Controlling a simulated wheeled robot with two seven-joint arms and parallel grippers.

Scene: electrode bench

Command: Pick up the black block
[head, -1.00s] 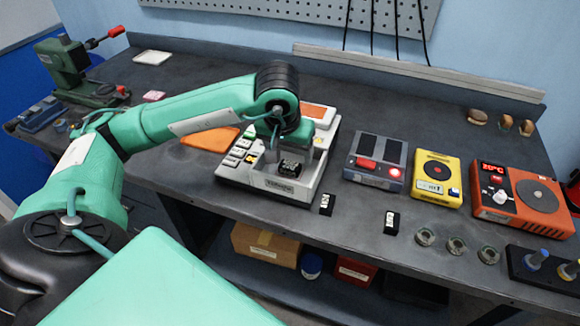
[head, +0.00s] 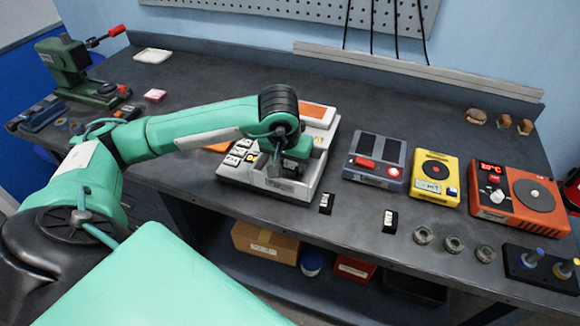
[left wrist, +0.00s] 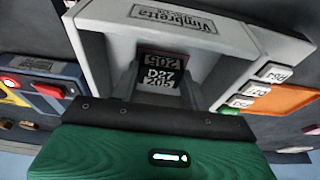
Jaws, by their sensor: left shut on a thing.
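The black block (left wrist: 160,76) shows in the left wrist view with white lettering, D27 and 205, on its face. It sits in the recess of a grey-white instrument (head: 262,183) with keys and an orange panel. My left gripper (left wrist: 160,88) is shut on the black block, a finger at each side. In the head view my left gripper (head: 286,182) is low over the front of the instrument and hides most or all of the block. Whether the block is lifted off the instrument, I cannot tell. My right gripper is not in view.
Two small black-and-white pieces (head: 326,203) (head: 389,221) stand near the bench's front edge. Right of the instrument are a grey device with a red switch (head: 376,160), a yellow device (head: 434,178) and an orange hotplate (head: 518,198). The bench behind the instrument is clear.

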